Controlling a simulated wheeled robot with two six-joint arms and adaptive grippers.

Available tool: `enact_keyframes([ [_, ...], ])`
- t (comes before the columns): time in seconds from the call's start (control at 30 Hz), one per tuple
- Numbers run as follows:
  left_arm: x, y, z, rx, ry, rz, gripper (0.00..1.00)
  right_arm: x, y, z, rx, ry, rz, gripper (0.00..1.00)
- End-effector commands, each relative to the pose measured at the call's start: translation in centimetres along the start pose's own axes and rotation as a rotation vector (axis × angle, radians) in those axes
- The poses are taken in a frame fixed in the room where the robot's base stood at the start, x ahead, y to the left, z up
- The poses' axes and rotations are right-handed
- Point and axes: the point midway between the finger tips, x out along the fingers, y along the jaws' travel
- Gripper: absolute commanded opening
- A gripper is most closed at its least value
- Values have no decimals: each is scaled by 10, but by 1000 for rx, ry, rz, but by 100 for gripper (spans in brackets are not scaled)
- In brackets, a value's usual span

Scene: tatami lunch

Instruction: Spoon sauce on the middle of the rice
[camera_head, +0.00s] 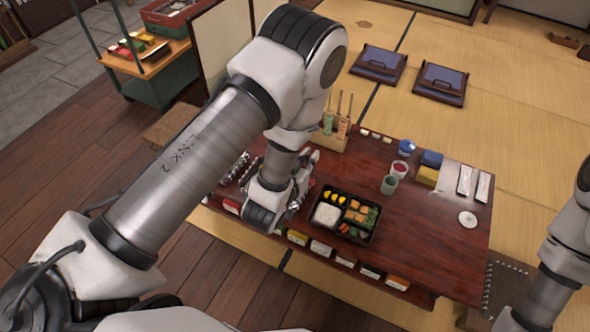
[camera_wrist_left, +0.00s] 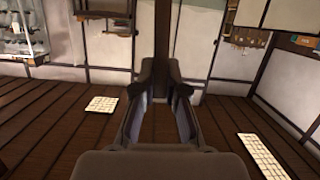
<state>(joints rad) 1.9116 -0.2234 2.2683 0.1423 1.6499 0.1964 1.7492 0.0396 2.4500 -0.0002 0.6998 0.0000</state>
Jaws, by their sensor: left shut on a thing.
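The black bento box (camera_head: 367,241) lies on the low dark red table (camera_head: 440,235). White rice (camera_head: 327,214) fills its left compartment, with no sauce visible on it. A small cup with red contents (camera_head: 402,171), perhaps sauce, stands behind and right of the box. My left gripper (camera_head: 307,163) is above the table, left of and behind the bento box, partly hidden by its own wrist. In the left wrist view, its fingers (camera_wrist_left: 161,88) stand apart and point away from the table. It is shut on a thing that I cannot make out. My right gripper is out of view.
A green cup (camera_head: 389,185), a blue bowl (camera_head: 407,147) and a yellow-and-blue block (camera_head: 428,175) stand right of the rice. A wooden holder (camera_head: 330,137) with upright sticks is at the back. Labelled packets (camera_head: 320,247) line the front edge. The table's right front is clear.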

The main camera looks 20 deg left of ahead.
Motion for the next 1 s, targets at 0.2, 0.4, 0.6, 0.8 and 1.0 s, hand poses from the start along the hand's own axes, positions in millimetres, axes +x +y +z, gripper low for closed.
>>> enact_keyframes([
  [0.2, 63, -8, 108, -47, 36, 45, 0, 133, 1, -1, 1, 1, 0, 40],
  [0.4, 101, -13, 157, -74, 65, 82, 0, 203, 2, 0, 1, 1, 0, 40],
  [0.6, 112, -14, 166, -81, 74, 98, 0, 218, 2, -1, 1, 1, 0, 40],
  [0.8, 115, -15, 179, -82, 73, 98, 0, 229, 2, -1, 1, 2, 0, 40],
  [1.0, 122, -16, 204, -82, 73, 98, 0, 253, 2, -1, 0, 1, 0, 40],
])
